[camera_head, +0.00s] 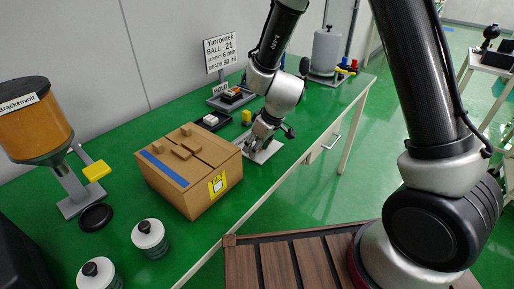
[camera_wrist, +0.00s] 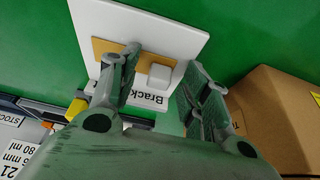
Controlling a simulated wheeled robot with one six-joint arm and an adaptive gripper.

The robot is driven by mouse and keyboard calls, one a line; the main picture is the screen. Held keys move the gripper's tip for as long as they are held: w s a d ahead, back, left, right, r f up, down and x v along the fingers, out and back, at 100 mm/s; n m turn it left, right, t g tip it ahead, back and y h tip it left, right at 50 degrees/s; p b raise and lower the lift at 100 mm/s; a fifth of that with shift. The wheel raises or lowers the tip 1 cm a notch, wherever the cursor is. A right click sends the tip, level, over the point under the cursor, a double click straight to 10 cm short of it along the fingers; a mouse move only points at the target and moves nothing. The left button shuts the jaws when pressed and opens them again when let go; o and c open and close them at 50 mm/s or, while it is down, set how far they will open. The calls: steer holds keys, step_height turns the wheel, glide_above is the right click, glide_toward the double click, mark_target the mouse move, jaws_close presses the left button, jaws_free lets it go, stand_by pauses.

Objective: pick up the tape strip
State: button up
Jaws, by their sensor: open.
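A flat tan strip (camera_wrist: 104,47), which looks like the tape strip, lies on a white plate (camera_wrist: 180,27) in the wrist view. A small pale block (camera_wrist: 160,75) sits at its right end. Part of the strip is hidden behind the left finger. My gripper (camera_wrist: 164,68) is open over the plate, its fingers either side of the block; I cannot tell whether they touch anything. In the head view my gripper (camera_head: 262,137) is low over the white plate (camera_head: 264,155), and the strip cannot be made out there. A blue strip (camera_head: 163,169) also lies on the cardboard box.
The cardboard box (camera_head: 197,187) stands left of my gripper, close by in the wrist view (camera_wrist: 285,110). A yellow block (camera_head: 246,116) and a sign (camera_head: 220,50) are behind. White-lidded jars (camera_head: 149,236) and an orange hopper (camera_head: 37,126) stand farther left. The green bench's front edge is near.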

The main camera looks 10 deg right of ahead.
steer(key=c, duration=0.8)
steer(key=shift+r, duration=0.1)
